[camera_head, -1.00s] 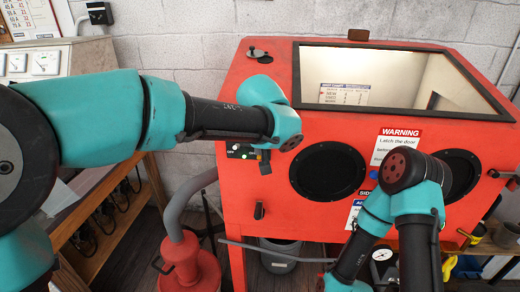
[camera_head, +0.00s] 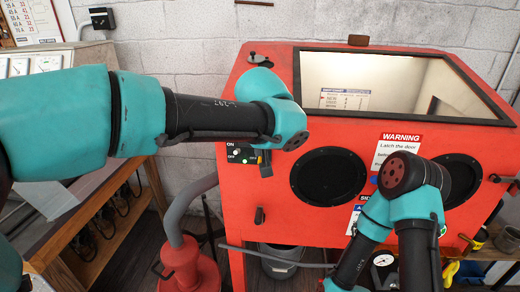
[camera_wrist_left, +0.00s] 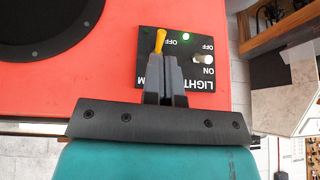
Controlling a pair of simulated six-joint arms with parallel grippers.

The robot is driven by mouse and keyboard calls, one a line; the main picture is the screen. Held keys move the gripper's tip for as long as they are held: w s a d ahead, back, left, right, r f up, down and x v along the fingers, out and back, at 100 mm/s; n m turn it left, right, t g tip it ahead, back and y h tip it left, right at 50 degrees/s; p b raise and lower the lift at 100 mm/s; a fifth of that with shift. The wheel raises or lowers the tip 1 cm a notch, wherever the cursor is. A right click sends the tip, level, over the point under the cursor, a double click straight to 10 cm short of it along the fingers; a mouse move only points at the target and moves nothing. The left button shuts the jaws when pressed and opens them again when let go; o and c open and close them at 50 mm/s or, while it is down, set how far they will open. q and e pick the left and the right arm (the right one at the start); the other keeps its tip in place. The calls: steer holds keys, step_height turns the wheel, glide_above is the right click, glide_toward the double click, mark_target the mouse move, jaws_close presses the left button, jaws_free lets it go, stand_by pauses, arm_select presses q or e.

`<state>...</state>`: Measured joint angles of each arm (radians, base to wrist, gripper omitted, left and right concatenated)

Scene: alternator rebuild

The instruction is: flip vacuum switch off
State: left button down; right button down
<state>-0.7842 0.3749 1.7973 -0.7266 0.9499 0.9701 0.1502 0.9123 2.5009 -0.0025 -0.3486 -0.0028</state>
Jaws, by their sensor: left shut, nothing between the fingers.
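The switch panel (camera_wrist_left: 180,57) is black and sits on the red cabinet front. In the left wrist view its labels appear upside down. A yellow-tipped vacuum toggle (camera_wrist_left: 160,40) stands beside an OFF label, its tip toward the picture's top; its base is partly hidden by my fingers. A white light toggle (camera_wrist_left: 203,58) and a lit green lamp (camera_wrist_left: 185,37) are to its right. My left gripper (camera_wrist_left: 170,62) is shut and empty, its tips right by the yellow toggle; contact is unclear. In the head view the panel (camera_head: 240,154) is partly covered by my left gripper (camera_head: 265,168).
The red blast cabinet (camera_head: 240,190) has a window, two round black glove ports (camera_head: 328,176) and a small black latch (camera_head: 259,216). A red canister (camera_head: 188,270) with a grey hose stands below left. A workbench is at the left. My right arm stands before the right port.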

arm_select(q)
steer(key=s+r, duration=0.1)
steer(key=s, duration=0.1)
steer(key=s+r, duration=0.2)
steer(key=shift+s+a+r, duration=0.1)
steer(key=shift+s+a, duration=0.1)
steer(key=w+a+f+g+h, duration=0.1)
steer(key=a+f+g, duration=0.15)
steer(key=f, duration=0.85)
steer(key=w+a+f+g+h, duration=0.1)
steer(key=a+f, duration=0.3)
steer(key=f, duration=0.7)
steer(key=w+a+f+g, duration=0.1)
steer(key=a+f, duration=0.2)
steer(key=f, duration=0.8)
steer(key=s+a+f+n, duration=0.1)
steer(key=s+a+f, duration=0.4)
steer(key=f, duration=0.3)
steer(key=s+a+f+n+h, duration=0.1)
steer(key=s+a+f, duration=0.5)
steer(key=f, duration=0.2)
steer(key=s+a+f+n, duration=0.1)
steer(key=s+a+f, duration=0.4)
steer(key=f, duration=0.4)
steer(key=shift+s+a+n+h, duration=0.15)
steer(key=shift+s+n+h, duration=0.15)
steer(key=shift+s, duration=0.45)
steer(key=c, duration=1.8)
jaws_free()
steer(key=shift+g, duration=0.25)
